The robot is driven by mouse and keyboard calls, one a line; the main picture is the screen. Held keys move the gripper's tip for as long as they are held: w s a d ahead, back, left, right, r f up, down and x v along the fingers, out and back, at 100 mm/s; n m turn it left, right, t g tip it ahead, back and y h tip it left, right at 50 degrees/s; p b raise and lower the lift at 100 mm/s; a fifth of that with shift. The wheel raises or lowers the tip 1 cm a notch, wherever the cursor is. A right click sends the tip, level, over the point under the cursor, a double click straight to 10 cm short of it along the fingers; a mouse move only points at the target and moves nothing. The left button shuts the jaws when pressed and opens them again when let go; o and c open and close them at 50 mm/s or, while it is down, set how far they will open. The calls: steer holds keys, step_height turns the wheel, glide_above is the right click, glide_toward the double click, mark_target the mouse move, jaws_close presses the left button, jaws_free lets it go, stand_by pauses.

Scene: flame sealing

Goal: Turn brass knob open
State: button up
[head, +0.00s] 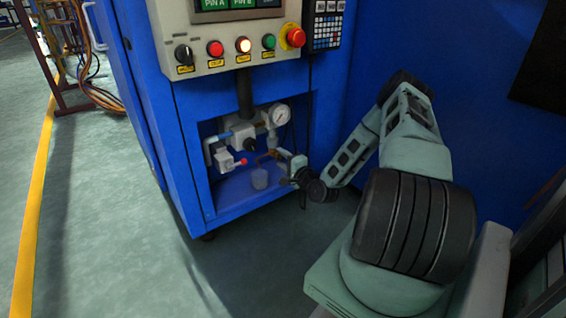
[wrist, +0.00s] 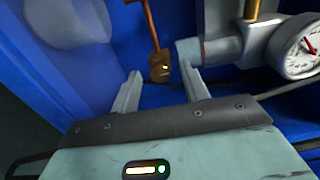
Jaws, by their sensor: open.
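The brass knob (wrist: 160,67) shows in the wrist view as a small brownish block at the end of a thin copper-coloured rod. It appears between the tips of the two pale fingers of my gripper (wrist: 160,72). The fingers are apart with a gap on both sides of the knob. I cannot tell how far past the fingertips it lies. The knob is too small to make out there.
A pressure gauge (wrist: 303,46) and grey pipe fitting (wrist: 222,48) stand just right of the knob in the wrist view. The blue cabinet (head: 187,150) frames the opening.

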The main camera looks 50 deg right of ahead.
jaws_close()
steer(key=c, duration=1)
jaws_free()
